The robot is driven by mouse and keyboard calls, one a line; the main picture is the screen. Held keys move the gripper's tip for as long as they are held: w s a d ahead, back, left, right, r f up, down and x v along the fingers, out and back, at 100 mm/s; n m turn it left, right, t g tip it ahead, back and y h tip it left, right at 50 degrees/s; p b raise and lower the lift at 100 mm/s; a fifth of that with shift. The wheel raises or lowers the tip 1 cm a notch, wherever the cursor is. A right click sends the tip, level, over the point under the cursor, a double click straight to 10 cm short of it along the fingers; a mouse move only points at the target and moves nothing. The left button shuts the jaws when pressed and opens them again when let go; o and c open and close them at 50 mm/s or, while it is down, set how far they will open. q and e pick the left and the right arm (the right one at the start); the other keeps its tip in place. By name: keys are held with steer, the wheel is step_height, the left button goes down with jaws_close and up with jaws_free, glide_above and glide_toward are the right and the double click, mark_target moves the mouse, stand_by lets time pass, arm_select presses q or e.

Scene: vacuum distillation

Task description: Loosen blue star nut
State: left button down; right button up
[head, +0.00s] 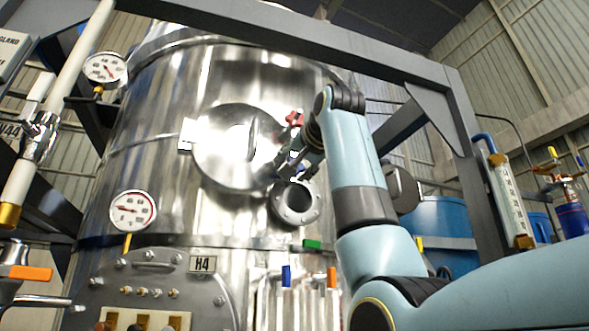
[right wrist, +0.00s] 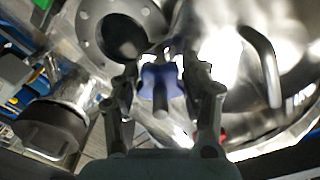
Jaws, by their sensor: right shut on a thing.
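The blue star nut (right wrist: 160,85) sits between the two fingers of my right gripper (right wrist: 161,92) in the right wrist view, and the gripper is shut on it. A grey bolt end sticks out of the nut's middle. In the head view my right gripper (head: 283,170) is at the lower right edge of the round manway cover (head: 230,140) on the steel vessel, and the nut is hidden there. A red star nut (head: 294,118) shows at the cover's upper right edge. My left gripper is in neither view.
A flanged port (head: 297,203) opens just below the gripper, and it also shows in the right wrist view (right wrist: 92,22). The cover's bent handle (right wrist: 262,65) is to the gripper's right there. A grey frame beam (head: 330,45) crosses above. Gauges (head: 132,210) stand at the left.

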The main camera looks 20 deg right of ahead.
steer(key=n+b, duration=0.1)
steer(key=n, duration=0.4)
steer(key=shift+f, duration=0.15)
steer(key=n+b, duration=0.1)
steer(key=n, duration=0.4)
steer(key=n+b, duration=0.1)
steer(key=n, duration=0.3)
steer(key=shift+n+b, duration=0.3)
steer(key=n+b, duration=0.1)
steer(key=n, duration=0.3)
steer(key=shift+n, duration=0.3)
steer(key=n+b, duration=0.1)
steer(key=n, duration=0.3)
steer(key=n+b, duration=0.1)
steer(key=n, duration=0.4)
steer(key=shift+w+f+n+b, duration=0.1)
steer(key=shift+n+b, duration=0.3)
steer(key=n+b, duration=0.1)
steer(key=n, duration=0.3)
steer(key=shift+n, duration=0.3)
steer(key=n+b, duration=0.1)
steer(key=n, duration=0.3)
steer(key=shift+n, duration=0.3)
